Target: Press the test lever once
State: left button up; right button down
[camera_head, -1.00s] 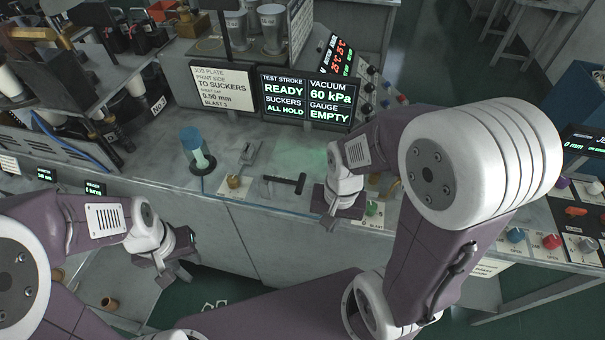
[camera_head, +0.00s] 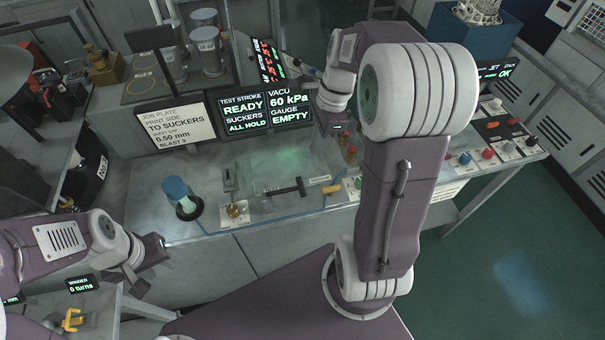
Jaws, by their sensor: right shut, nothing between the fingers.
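A black T-shaped handle (camera_head: 285,189) lies on the bench's front middle. A grey upright metal piece (camera_head: 230,177) stands left of it, with a brass knob (camera_head: 235,211) in front. I cannot tell from the labels which is the test lever. The display (camera_head: 265,113) reads test stroke READY, suckers ALL HOLD, vacuum 60 kPa, gauge EMPTY. My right gripper (camera_head: 336,126) is shut and empty, raised near the display's right end, apart from the handle. My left gripper (camera_head: 150,268) is open and empty, low at the left, in front of the bench.
A blue-topped cylinder (camera_head: 178,194) stands on a black base at the bench's left front. A job plate sign (camera_head: 170,128) stands behind it. A yellow piece (camera_head: 333,188) sits right of the handle. Knobs (camera_head: 465,158) line the right panel. Bench surface around the handle is fairly clear.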

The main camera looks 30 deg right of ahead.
send_over(301, 185)
jog(key=d, duration=0.2)
jog(key=d+x, duration=0.1)
jog(key=x, duration=1.2)
jog(key=shift+s+d+p, duration=0.15)
jog(key=shift+s+p, duration=0.25)
jog(key=shift+d+f, duration=0.1)
jog(key=shift+f, duration=0.45)
pick_arm(q)
jog(key=shift+w+a+r, duration=0.1)
jog(key=shift+a+r, duration=0.1)
jog(key=shift+r, duration=0.15)
